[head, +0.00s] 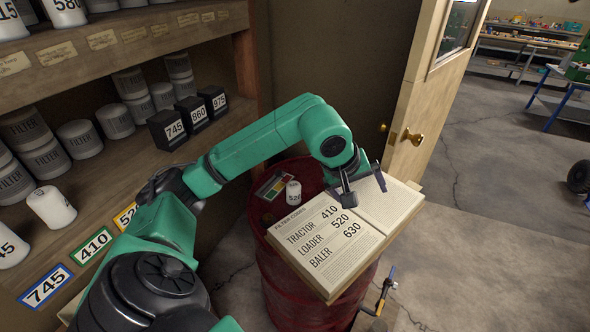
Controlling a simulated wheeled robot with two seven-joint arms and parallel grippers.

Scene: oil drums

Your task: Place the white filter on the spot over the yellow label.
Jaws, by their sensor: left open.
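A small white filter (293,190) with dark print stands upright on top of the red drum (291,284). The yellow label (126,216) is on the front edge of the lower shelf at left, starting with a 5; my arm is close beside it and hides part of it. The shelf spot above that label is partly hidden by my arm. My left gripper (364,187) is open and empty over the open book (335,235), to the right of the small filter. My right gripper is not in view.
Blue label 745 (45,288) and green label 410 (91,245) share the shelf edge. Black boxes (190,112) and grey filters stand behind. A door (423,90) stands behind the drum.

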